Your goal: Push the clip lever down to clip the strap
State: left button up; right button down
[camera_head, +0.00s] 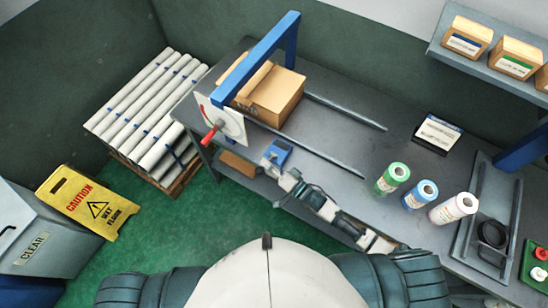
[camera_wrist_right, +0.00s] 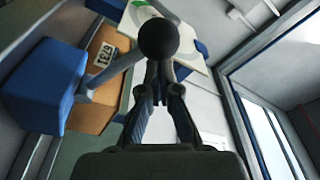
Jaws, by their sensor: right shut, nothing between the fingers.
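The clip lever shows in the right wrist view as a grey rod (camera_wrist_right: 117,77) with a round black knob (camera_wrist_right: 172,39), rising from a blue block (camera_wrist_right: 42,85). In the head view a small blue clip unit (camera_head: 278,151) sits at the bench's front edge. My right gripper (camera_head: 280,172) is beside it, shut and empty. In the wrist view the right gripper's fingertips (camera_wrist_right: 166,78) are at the knob, which partly hides them; I cannot tell whether they touch. A cardboard box (camera_head: 272,92) stands under the blue arch. My left gripper is out of view.
The blue arch (camera_head: 258,58) carries a white dial plate with a red handle (camera_head: 211,133). Green, blue and pink rolls (camera_head: 392,178) stand on the bench to the right. Two dark rails cross the bench. A yellow caution sign (camera_head: 87,203) stands at left on green floor.

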jog(key=shift+s+a+f, duration=0.1)
jog(key=shift+s+f, duration=0.15)
jog(key=shift+s, duration=0.15)
jog(key=shift+f, duration=0.15)
jog(key=f+n+b, duration=0.1)
jog(key=n, duration=0.1)
jog(key=s+f+n+y+b, duration=0.1)
jog(key=f+n, duration=0.1)
jog(key=a+f+n+b, duration=0.1)
jog(key=f+n, duration=0.1)
jog(key=shift+s+b, duration=0.25)
jog(key=shift+b, duration=0.15)
jog(key=shift+s+f, duration=0.1)
jog(key=shift+f, duration=0.1)
dwell(0.4)
